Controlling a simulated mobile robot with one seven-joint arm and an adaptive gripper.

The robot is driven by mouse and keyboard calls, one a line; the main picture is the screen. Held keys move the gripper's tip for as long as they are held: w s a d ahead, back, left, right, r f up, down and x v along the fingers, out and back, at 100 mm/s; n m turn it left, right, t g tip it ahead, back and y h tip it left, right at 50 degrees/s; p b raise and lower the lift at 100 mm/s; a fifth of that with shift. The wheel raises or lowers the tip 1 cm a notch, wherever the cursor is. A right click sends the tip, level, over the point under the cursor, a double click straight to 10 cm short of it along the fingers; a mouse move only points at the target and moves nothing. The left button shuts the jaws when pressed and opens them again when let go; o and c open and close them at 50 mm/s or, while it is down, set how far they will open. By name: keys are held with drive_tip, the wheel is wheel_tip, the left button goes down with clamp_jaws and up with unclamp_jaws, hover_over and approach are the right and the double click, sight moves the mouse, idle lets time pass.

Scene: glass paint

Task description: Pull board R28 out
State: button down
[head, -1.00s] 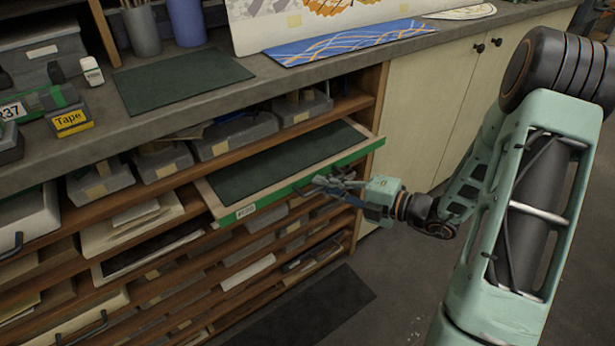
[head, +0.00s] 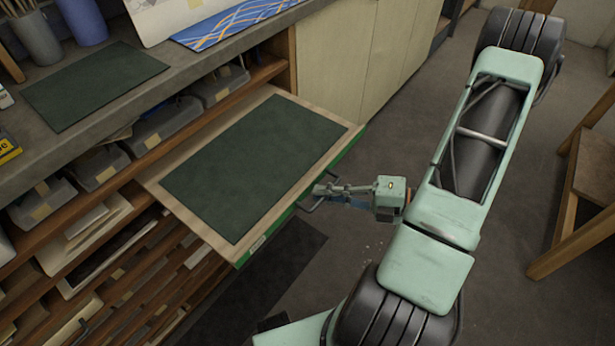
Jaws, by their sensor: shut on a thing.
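The board (head: 338,126) is a pale wooden panel with a green front edge and a dark green mat (head: 250,160) on top. It sticks far out of the shelf unit, over the floor, and lies about level. Its back end is still between the shelf's sides. A small white label (head: 258,244) is on the green front edge; its text is too small to read now. My gripper (head: 318,196) is shut on the handle at the middle of the board's front edge. The fingers partly hide the handle.
Shelves below (head: 110,235) hold papers and trays, and grey bins (head: 165,130) stand left of the board. The worktop (head: 120,115) above carries another dark mat and pots. A wooden stool (head: 580,200) stands at the right. Floor in front is mostly clear.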

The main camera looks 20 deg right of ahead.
drive_tip(key=shift+s+d, duration=0.4)
drive_tip(key=shift+s, duration=0.15)
drive_tip(key=c, duration=2)
unclamp_jaws()
drive_tip(key=shift+c, duration=0.2)
drive_tip(key=v, duration=1.2)
drive_tip(key=shift+w, duration=0.1)
